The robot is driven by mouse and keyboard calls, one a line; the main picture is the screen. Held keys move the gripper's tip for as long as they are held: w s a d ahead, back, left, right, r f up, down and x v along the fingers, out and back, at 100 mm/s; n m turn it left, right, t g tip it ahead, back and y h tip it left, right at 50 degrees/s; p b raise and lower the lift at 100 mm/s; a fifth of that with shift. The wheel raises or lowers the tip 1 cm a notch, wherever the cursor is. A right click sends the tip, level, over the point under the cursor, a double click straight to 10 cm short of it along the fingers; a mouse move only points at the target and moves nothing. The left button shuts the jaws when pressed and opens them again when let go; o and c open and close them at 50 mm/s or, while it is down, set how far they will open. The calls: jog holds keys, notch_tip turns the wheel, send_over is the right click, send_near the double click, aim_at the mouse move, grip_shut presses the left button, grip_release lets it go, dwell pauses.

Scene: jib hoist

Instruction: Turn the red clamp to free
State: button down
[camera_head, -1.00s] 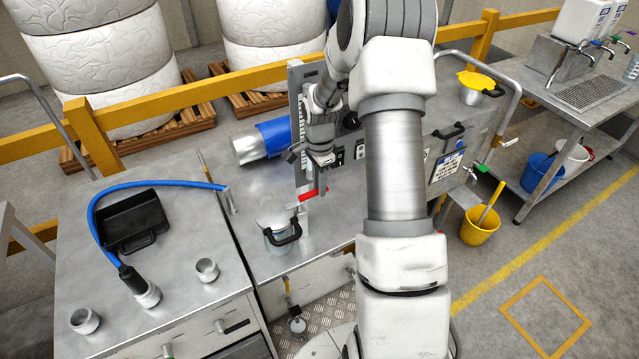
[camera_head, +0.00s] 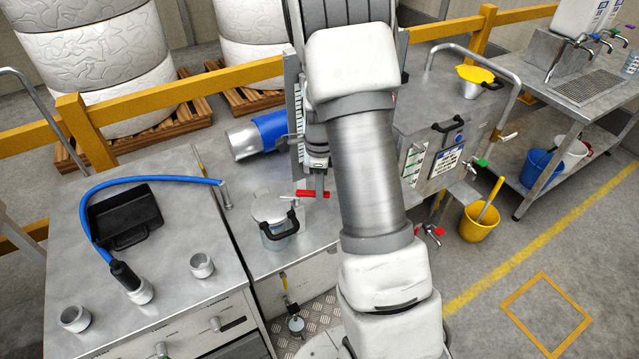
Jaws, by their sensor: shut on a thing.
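The red clamp (camera_head: 308,194) is a short red lever lying roughly level across the picture, just right of the lidded metal pot (camera_head: 272,232) with a black handle. My gripper (camera_head: 318,192) points down at the lever from above and is shut on it. My arm stands in front and to the right and hides part of the panel behind the gripper. The clamp's pivot and body are too small to make out.
A blue and silver cylinder (camera_head: 258,136) lies behind the pot. A blue hose (camera_head: 130,184) and a black tray (camera_head: 124,216) are on the left bench. A grey box (camera_head: 432,150) stands right of my arm. Yellow rails run behind.

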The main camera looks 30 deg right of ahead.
jog(key=shift+s+a+r+m+p, duration=0.1)
jog(key=shift+s+a+m+p, duration=0.55)
jog(key=shift+m+p, duration=0.9)
jog(key=shift+s+a+f+m+p, duration=0.1)
jog(key=shift+s+a+m+p, duration=0.15)
jog(key=shift+a+m+p, duration=1.3)
jog(key=shift+s+a+r+m+p, duration=0.15)
jog(key=shift+s+m+p, duration=0.4)
jog(key=shift+m, duration=1.85)
jog(key=shift+w+a, duration=0.1)
jog(key=c, duration=0.8)
grip_release()
jog(key=shift+o, duration=0.2)
notch_tip(320, 180, up, 17)
jog(key=p, duration=0.2)
jog(key=shift+r, duration=0.1)
